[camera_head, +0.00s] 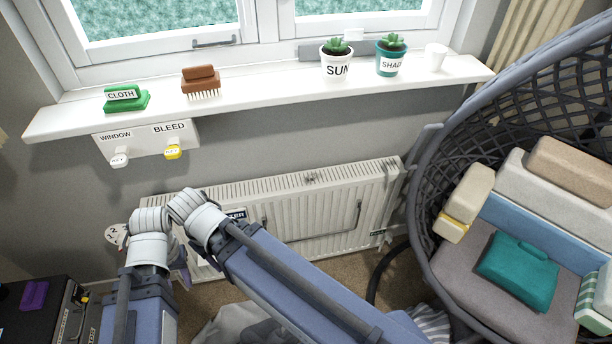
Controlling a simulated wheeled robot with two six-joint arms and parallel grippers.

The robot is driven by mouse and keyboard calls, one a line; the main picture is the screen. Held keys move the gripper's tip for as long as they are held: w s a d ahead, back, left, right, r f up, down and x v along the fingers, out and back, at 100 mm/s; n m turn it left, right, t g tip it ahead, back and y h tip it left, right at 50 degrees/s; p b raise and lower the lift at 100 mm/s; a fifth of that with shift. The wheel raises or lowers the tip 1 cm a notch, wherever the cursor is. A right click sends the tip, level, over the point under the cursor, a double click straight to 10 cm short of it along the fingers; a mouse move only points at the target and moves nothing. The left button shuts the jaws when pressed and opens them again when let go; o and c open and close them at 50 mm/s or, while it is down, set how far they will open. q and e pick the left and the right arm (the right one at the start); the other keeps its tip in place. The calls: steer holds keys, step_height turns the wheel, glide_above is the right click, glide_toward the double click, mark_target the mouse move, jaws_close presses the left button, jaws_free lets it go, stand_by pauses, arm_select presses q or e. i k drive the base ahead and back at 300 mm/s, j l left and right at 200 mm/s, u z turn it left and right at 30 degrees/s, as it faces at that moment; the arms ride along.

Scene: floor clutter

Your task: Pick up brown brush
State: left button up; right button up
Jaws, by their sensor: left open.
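The brown brush (200,80) stands on the white windowsill, left of its middle, with its pale bristles pointing down. It is in full view and nothing touches it. My left gripper (181,272) is mostly hidden behind my own arm links, low in front of the radiator. It is open, well below the sill and apart from the brush. My right gripper is not in view.
A radiator (310,215) and hanging chair (440,170) flank the space.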

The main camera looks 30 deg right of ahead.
mark_target(197, 82)
steer(key=i+j+z, duration=0.25)
steer(key=j, duration=0.15)
steer(key=j+z, duration=0.25)
steer(key=j, duration=0.15)
steer(key=j+z, duration=0.25)
steer(key=j, duration=0.2)
